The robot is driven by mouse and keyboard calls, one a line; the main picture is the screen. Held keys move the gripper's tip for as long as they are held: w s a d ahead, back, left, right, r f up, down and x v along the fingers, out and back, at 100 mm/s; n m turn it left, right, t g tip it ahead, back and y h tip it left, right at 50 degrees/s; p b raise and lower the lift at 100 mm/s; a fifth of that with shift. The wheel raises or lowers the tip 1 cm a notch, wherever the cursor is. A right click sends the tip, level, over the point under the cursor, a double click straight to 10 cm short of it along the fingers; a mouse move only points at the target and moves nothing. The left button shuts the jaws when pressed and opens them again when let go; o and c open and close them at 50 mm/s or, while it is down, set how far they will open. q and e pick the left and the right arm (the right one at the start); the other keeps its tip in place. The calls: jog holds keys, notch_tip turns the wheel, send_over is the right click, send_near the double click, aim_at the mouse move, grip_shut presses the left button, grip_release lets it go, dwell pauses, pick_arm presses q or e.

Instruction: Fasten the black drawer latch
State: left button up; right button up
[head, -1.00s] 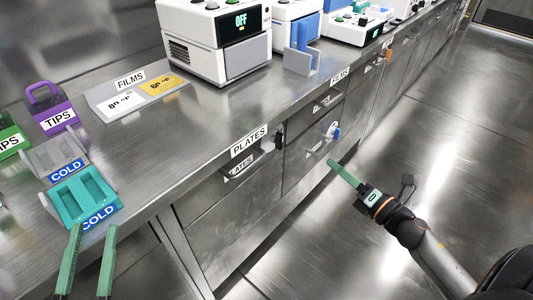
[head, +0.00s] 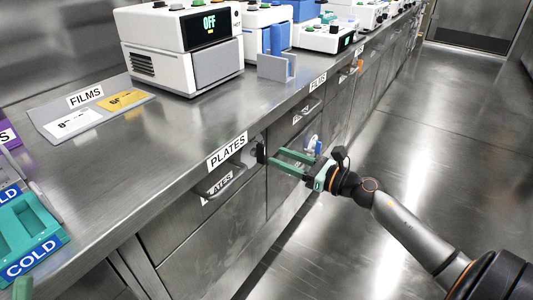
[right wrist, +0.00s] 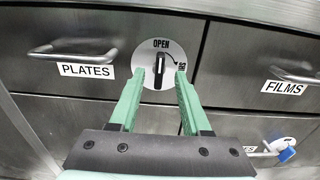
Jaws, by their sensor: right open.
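The black drawer latch (right wrist: 160,70) is a black knob on a round white plate between two drawers. The knob stands upright, toward the word OPEN; an arrow curves right to a second word, partly hidden. In the head view the latch (head: 261,153) shows as a small dark knob on the cabinet front. My right gripper (head: 278,160) is open, its green fingertips close to the latch. In the right wrist view the fingers (right wrist: 160,78) lie to either side of the knob; contact cannot be told. A green tip of my left gripper (head: 22,289) shows at the bottom left.
The PLATES drawer (right wrist: 90,85) is left of the latch and the FILMS drawer (right wrist: 270,60) right. Both have bar handles. A blue-and-white latch (right wrist: 286,149) is lower right. The counter (head: 170,135) overhangs above; the floor on the right is clear.

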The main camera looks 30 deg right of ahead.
aim_at(265, 151)
jog(key=shift+x, duration=2.55)
grip_shut()
